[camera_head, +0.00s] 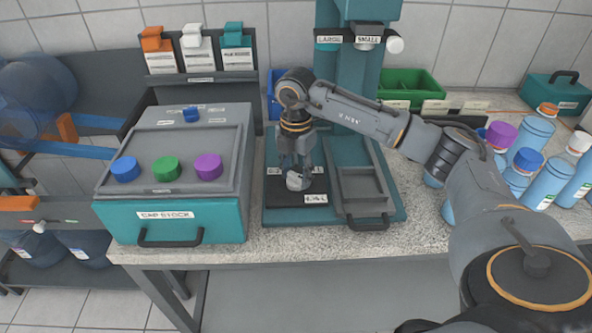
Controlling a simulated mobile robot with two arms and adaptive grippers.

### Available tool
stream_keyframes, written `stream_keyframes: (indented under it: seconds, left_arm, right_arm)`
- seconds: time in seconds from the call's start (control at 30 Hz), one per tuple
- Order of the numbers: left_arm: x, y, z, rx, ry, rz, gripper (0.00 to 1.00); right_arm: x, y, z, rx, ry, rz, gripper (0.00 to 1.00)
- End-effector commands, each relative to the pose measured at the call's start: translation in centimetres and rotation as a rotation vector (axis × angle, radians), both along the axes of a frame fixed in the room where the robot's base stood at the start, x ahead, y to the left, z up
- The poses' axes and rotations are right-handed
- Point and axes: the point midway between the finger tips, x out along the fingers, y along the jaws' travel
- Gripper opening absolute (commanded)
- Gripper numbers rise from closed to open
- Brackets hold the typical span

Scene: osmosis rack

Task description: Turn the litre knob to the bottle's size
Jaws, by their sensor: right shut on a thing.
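The litre knob (297,183) is a small pale knob on a black plate at the front left of the teal station base (282,217). Small white labels stand around it, one in front at its right; their print is too small to read. My right gripper (297,174) points down over the plate and is shut on the knob, hiding much of it. Which label the knob points to I cannot tell. Light-blue bottles (534,136) with purple, blue, white and orange caps stand at the right of the counter. My left gripper is not in view.
A teal cap stock box (190,222) with blue, green and purple caps stands at the left. A grey tray (362,190) with a dark handle lies right of the knob. A teal column with LARGE and SMALL labels (369,41) rises behind. A green bin (412,84) is at the back.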

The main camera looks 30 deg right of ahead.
Motion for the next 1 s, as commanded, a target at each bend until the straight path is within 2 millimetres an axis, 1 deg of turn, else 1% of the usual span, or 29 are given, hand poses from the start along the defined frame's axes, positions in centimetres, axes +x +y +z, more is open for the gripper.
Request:
stream_keyframes:
  seconds: [0.1, 0.3, 0.8, 0.83, 0.87, 0.9, 0.93, 1.0]
  left_arm:
    - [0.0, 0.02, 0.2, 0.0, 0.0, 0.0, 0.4]
    - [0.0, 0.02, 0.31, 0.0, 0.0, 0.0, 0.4]
    - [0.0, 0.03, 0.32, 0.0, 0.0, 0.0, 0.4]
    - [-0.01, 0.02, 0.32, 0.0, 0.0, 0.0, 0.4]
    - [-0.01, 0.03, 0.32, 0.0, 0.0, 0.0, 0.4]
    - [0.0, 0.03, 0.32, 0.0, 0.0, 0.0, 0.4]
    - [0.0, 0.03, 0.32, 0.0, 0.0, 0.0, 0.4]
    - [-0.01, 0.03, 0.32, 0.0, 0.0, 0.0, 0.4]
  right_arm:
    - [0.07, -0.07, 0.12, -0.001, -0.003, -0.053, 0.13]
    - [0.07, -0.07, 0.09, -0.001, -0.003, -0.106, 0.13]
    - [0.07, -0.08, 0.06, -0.001, -0.003, -0.124, 0.13]
    - [0.06, -0.08, 0.06, -0.001, -0.003, -0.124, 0.49]
    - [0.06, -0.07, 0.06, -0.001, -0.003, -0.123, 0.55]
    - [0.06, -0.07, 0.06, -0.001, -0.003, -0.123, 0.63]
    - [0.06, -0.07, 0.06, -0.001, -0.003, -0.123, 0.68]
    - [0.04, -0.06, 0.05, 0.0, -0.002, -0.122, 0.68]
